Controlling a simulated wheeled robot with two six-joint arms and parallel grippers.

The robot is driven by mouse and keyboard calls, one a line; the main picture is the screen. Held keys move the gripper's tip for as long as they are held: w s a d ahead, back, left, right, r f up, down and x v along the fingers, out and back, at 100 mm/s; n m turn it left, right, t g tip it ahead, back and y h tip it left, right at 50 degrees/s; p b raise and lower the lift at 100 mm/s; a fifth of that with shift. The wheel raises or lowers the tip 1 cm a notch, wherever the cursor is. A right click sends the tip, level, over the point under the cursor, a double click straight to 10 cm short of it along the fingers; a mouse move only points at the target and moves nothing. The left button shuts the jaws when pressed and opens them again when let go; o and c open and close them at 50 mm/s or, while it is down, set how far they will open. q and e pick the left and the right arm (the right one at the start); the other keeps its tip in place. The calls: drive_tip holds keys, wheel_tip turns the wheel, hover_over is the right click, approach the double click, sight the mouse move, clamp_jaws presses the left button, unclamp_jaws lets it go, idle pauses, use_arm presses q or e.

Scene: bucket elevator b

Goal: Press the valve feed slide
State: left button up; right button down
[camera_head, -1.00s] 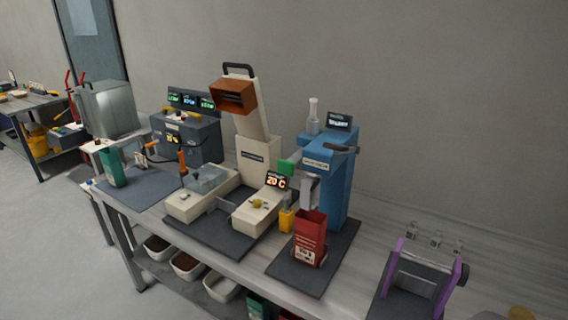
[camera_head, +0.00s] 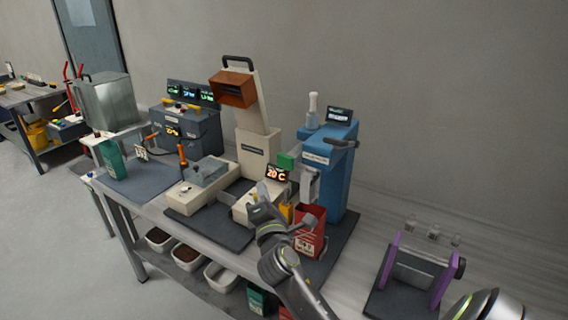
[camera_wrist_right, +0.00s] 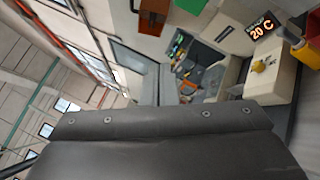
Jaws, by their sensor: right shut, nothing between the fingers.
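A cream machine (camera_head: 258,150) with an orange-brown hood (camera_head: 233,89) stands on a dark mat on the bench. I cannot tell which of its parts is the valve feed slide. A low cream block in front of its "20 C" display (camera_head: 276,174) bears a yellow knob, which shows clearly in the right wrist view (camera_wrist_right: 259,66). My right gripper (camera_head: 257,207) is shut and empty over the front of this block, partly covering it. I cannot tell whether it touches. My left gripper is not in view.
A blue machine (camera_head: 338,170) and a red container (camera_head: 310,236) stand just right of my right gripper. A clear-lidded box (camera_head: 207,171) is to its left. A purple-sided stand (camera_head: 415,275) is at the right; bare bench lies between.

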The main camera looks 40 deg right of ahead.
drive_tip(key=shift+w+a+r+n+t, duration=0.2)
drive_tip(key=shift+r+n+t, duration=0.1)
drive_tip(key=shift+r+n, duration=0.1)
drive_tip(key=shift+d, duration=0.1)
drive_tip(key=b, duration=0.2)
approach(278, 158)
drive_tip(key=w, duration=0.4)
drive_tip(key=shift+w+d+r, duration=0.2)
drive_tip(key=shift+d+r, duration=0.3)
drive_tip(key=shift+d, duration=0.1)
idle(1.4)
drive_tip(key=shift+w+d, duration=0.15)
drive_tip(key=shift+d, duration=0.25)
